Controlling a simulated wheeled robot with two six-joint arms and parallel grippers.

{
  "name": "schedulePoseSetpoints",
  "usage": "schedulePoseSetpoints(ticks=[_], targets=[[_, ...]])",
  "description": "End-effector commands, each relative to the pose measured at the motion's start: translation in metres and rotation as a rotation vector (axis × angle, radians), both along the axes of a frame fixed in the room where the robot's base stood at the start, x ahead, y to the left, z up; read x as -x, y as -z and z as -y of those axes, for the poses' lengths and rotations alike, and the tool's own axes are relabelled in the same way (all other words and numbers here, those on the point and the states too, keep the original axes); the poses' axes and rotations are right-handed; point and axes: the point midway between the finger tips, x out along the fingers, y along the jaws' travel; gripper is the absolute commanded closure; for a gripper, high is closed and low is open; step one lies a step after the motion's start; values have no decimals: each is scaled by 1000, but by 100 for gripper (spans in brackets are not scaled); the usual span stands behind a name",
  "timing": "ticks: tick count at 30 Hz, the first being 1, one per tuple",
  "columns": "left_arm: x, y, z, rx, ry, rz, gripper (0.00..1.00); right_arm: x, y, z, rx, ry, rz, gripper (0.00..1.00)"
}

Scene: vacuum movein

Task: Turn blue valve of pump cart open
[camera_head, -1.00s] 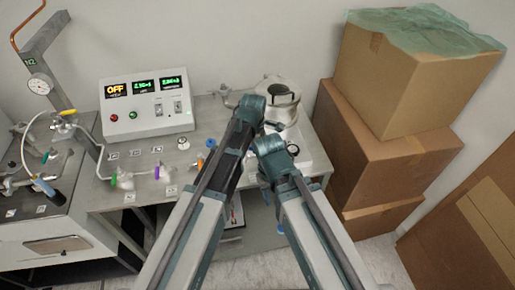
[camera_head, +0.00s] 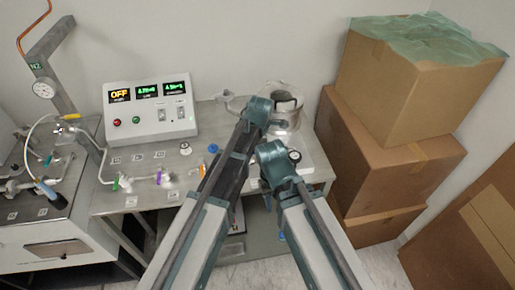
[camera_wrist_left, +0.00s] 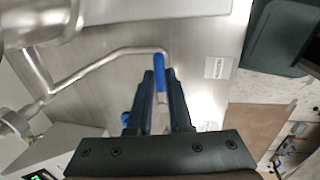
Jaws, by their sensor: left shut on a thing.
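The blue valve handle (camera_wrist_left: 159,74) is between the two fingers of my left gripper (camera_wrist_left: 161,88) in the left wrist view, at the end of a bent metal pipe. The gripper is shut on it, and the handle's top sticks out past the fingertips. A second blue part (camera_wrist_left: 125,118) shows just left of the fingers. In the head view my left gripper is hidden behind its own arm, above the right part of the pump cart (camera_head: 150,200). A blue knob (camera_head: 213,148) shows left of that arm. My right gripper is hidden below its wrist.
A control box (camera_head: 150,108) with lit displays stands at the back of the cart. Purple, green and orange valve handles lie along the front pipe. A metal chamber (camera_head: 287,115) stands behind my wrists. Stacked cardboard boxes (camera_head: 385,150) close off the right side.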

Motion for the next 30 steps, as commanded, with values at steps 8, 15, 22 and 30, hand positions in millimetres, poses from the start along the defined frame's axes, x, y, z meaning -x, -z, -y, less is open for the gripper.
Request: schedulePoseSetpoints(ticks=[8, 15, 22, 30], targets=[[-1, 0, 0, 0, 0, 2, 60, 0, 0, 0, 0, 0, 0, 58], [0, 0, 0, 0, 0, 1, 52, 0, 0, 0, 0, 0, 0, 58], [0, -4, 0, 0, 1, 1, 52, 0, -4, 0, 0, 0, 0, 58], [4, -27, 1, 0, 1, 1, 52, 0, -27, 0, 0, -1, 0, 58]])
